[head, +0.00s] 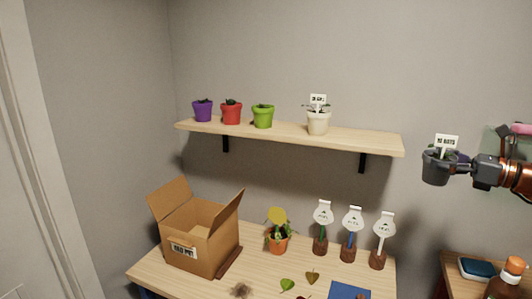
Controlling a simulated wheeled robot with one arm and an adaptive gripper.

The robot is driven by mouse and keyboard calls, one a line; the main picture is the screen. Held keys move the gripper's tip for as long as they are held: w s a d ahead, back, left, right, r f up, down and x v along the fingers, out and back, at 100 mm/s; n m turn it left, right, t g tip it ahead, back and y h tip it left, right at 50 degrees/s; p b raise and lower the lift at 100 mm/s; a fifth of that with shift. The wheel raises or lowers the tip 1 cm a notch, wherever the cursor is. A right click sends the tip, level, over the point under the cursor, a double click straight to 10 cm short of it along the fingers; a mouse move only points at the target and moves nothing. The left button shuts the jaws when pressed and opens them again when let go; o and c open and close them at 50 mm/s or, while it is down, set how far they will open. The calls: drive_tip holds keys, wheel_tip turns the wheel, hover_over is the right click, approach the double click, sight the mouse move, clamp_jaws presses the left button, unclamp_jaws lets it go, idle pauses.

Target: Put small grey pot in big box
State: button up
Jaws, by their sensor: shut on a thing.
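My gripper (462,165) is at the right side of the head view, shut on the small grey pot (436,170). The pot is upright in the air, to the right of the shelf's end, and a white label stands up from it. The big box (203,250) is an open brown cardboard box with its flaps up. It stands at the left of the table, well to the left of and below my gripper. A label is on its front; its inside bottom is hidden.
The wall shelf (352,140) holds purple, red and green pots and a cream pot (318,122). On the table (150,272) are an orange potted plant (277,240), three labelled stands (352,235), loose leaves and a blue item (349,290). A bottle (509,280) stands at the lower right.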

drive_tip(key=w+a+f, duration=0.3)
drive_tip(key=a+f, duration=0.5)
drive_tip(key=f, duration=0.5)
drive_tip(key=w+a+f, duration=0.2)
drive_tip(key=a+f, duration=0.6)
drive_tip(key=f, duration=0.5)
drive_tip(key=s+a+f+g, duration=0.1)
drive_tip(key=s+a+f, duration=0.2)
drive_tip(key=a+f, duration=0.4)
drive_tip(key=shift+a+f+n+y, duration=0.4)
drive_tip(key=shift+a, duration=0.3)
drive_tip(key=shift+d, duration=0.1)
